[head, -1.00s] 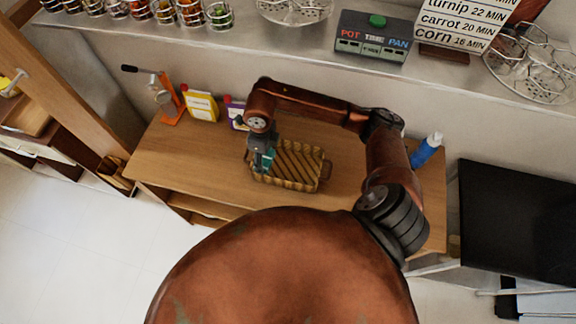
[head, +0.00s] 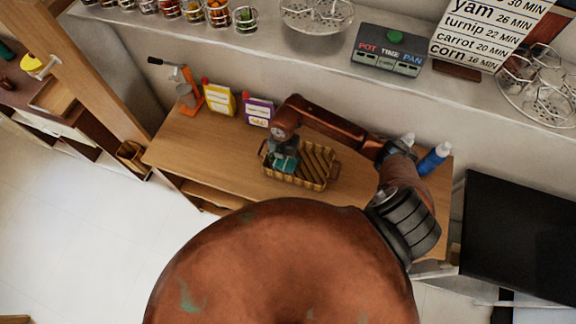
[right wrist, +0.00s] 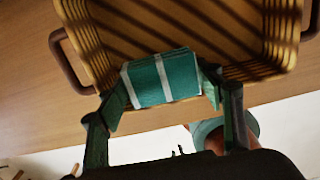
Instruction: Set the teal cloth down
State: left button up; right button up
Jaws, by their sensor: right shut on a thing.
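The teal cloth (head: 285,165) has white stripes and is a small folded pad in the right wrist view (right wrist: 163,78). My right gripper (head: 284,156) is shut on it, with one finger at each short end in the right wrist view (right wrist: 165,88). The gripper and cloth are over the left part of a slatted brown basket (head: 318,164). The basket also fills the top of the right wrist view (right wrist: 205,30). I cannot tell whether the cloth touches the basket floor. My left gripper is not in view.
The basket stands on a wooden table (head: 215,150). The table left of the basket is clear.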

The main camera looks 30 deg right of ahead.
aim_at(284, 167)
notch_tip(284, 167, down, 5)
jog(key=shift+f+p, duration=0.15)
jog(key=shift+p, duration=0.25)
jog(key=shift+f, duration=0.2)
jog(key=o, duration=1.1)
jog(key=shift+c, duration=0.2)
jog(key=shift+r, duration=0.1)
jog(key=shift+r, duration=0.3)
notch_tip(284, 167, up, 12)
jog(key=shift+f+b, duration=0.2)
jog(key=shift+b, duration=0.9)
